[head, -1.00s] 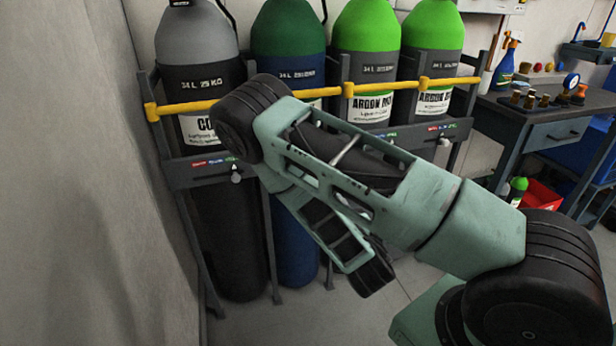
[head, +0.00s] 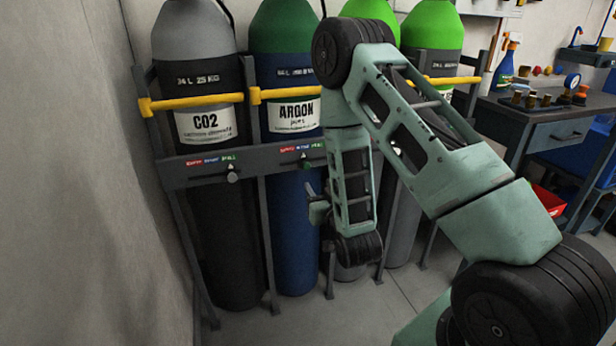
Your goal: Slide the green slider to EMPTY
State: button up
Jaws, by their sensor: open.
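The words are too small to read surely. My gripper (head: 312,204) is partly visible below and slightly right of the slider, in front of the dark blue cylinder body. It is open, with nothing seen between its fingers, and apart from the slider. My forearm covers the rail further right.
A grey-white slider (head: 232,177) sits on the rail below the CO2 cylinder (head: 207,120). Yellow retaining bars (head: 190,101) cross the cylinders above. A wall (head: 70,180) stands close on the left. A workbench (head: 540,120) with bottles and small parts is at right.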

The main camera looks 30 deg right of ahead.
aim_at(307, 167)
jog(key=b, duration=0.1)
jog(key=w+b, duration=0.1)
jog(key=b, duration=0.3)
jog(key=shift+w+d+f, duration=0.2)
jog(key=shift+d+f, duration=0.05)
jog(key=b, duration=0.3)
jog(key=shift+w+b, duration=0.1)
jog(key=shift+b, duration=0.25)
jog(key=b+x, duration=0.1)
jog(key=x, duration=0.2)
jog(key=b+x, duration=0.3)
jog(key=x, duration=0.2)
jog(key=shift+w+d+r, duration=0.15)
jog(key=shift+w+r, duration=0.1)
jog(key=shift+w, duration=0.1)
jog(key=shift+c, duration=0.3)
